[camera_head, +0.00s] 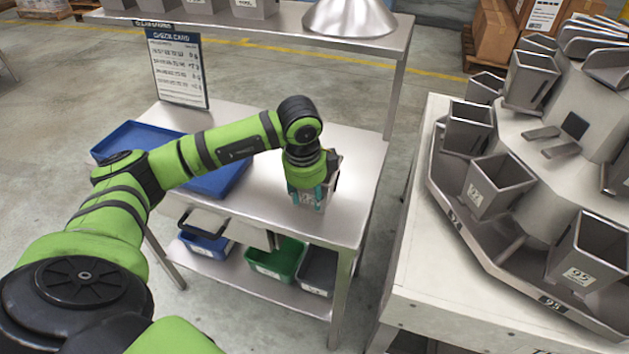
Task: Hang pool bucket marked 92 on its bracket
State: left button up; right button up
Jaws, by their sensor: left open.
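A small grey metal pool bucket (331,176) stands on the steel table, with a white label on its front; its number is too small to read for certain. My left gripper (307,193) is right at this bucket, pointing down, with teal fingertips in front of its label side. The jaws are open; the gripper hides much of the bucket. On the weigher at right, an empty two-pronged bracket (552,141) sticks out between hung buckets. No plate marked 92 can be read there. My right gripper is not in view.
The weigher carries several hung buckets, including one marked 95 (585,258). A blue tray (225,178) lies on the table's left, and a check card (177,68) stands behind. Green (275,262) and blue bins sit below. An upper shelf (260,28) overhangs the table's back.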

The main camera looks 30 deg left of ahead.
pick_arm(q)
grip_shut()
jog(key=shift+w+r, duration=0.1)
jog(key=shift+r, duration=0.05)
